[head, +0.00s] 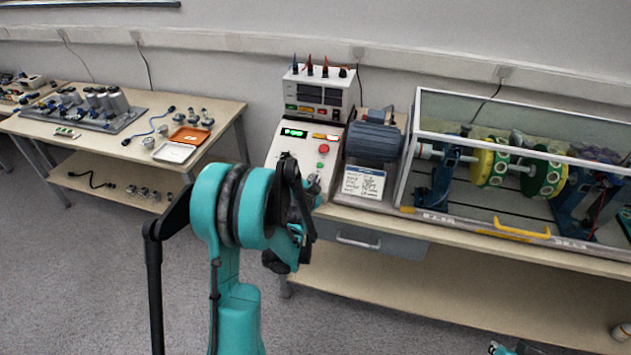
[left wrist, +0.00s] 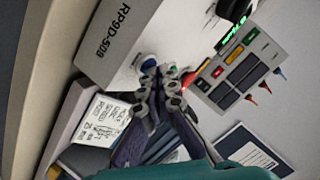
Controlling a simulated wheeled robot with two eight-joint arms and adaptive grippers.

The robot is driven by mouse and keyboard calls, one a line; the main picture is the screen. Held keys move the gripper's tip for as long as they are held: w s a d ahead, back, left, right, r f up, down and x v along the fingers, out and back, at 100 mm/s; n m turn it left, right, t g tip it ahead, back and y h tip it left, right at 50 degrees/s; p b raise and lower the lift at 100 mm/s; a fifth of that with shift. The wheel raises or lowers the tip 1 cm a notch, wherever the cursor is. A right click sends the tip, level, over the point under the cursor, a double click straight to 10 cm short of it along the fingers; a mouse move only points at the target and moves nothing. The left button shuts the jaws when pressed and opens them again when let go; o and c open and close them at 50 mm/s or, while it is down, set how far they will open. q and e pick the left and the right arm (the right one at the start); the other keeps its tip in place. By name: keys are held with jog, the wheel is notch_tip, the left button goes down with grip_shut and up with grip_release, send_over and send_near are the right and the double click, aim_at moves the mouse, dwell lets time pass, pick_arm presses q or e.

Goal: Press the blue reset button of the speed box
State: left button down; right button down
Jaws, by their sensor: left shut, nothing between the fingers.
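The speed box (head: 277,153) is a pale console with a green display, a red button and a green button, on the right-hand bench. In the left wrist view the box (left wrist: 112,50) shows its printed front, and the blue button (left wrist: 147,62) sits in a pale ring. My left gripper (head: 311,186) is at the near side of the box, partly hidden by my arm. In the left wrist view its fingers (left wrist: 165,80) are together and empty, with the tips just beside the blue button. I cannot tell if they touch it. The blue button is not clear in the head view.
A power supply (head: 320,92) with plug leads stands behind the box. A motor (head: 373,142) and a clear-walled rotor rig (head: 520,190) stand to the right. A left bench (head: 75,143) holds parts and trays. Grey floor lies between the benches.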

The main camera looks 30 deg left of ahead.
pick_arm(q)
jog(key=shift+w+f, duration=0.1)
jog(key=shift+f, duration=0.1)
jog(key=shift+r, duration=0.2)
jog(key=shift+s+r+p, duration=0.35)
jog(key=shift+r, duration=0.25)
jog(key=r+p, duration=0.1)
jog(key=s+r+p, duration=0.1)
jog(key=r, duration=0.1)
jog(key=s+r+p, duration=0.1)
jog(key=shift+d+r, duration=0.25)
jog(key=shift+d, duration=0.05)
dwell(0.5)
dwell(0.5)
